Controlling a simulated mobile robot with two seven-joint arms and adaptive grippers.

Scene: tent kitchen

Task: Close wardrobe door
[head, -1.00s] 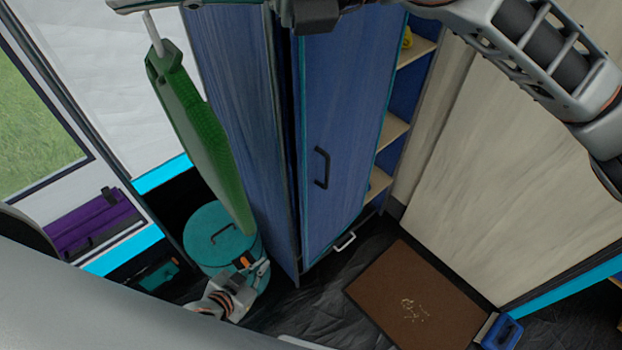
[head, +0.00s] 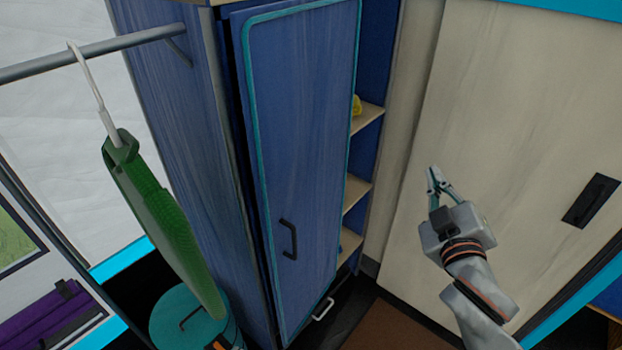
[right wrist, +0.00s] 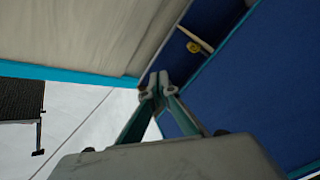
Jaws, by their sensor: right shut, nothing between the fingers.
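The tall blue wardrobe (head: 178,150) stands left of centre in the head view. Its blue door (head: 305,120) has teal edging and a dark handle (head: 289,238). Shelves (head: 357,192) show past the door's right edge, so the door stands open. My right gripper (head: 434,182) is right of the door, apart from it, in front of a pale panel. It is shut and empty. In the right wrist view the fingertips (right wrist: 158,88) meet, with the blue door (right wrist: 262,90) filling the right side beyond them. My left gripper cannot be made out.
The pale panel (head: 520,120) with a dark handle (head: 590,200) is at the right. A brown mat (head: 395,328) lies on the floor.

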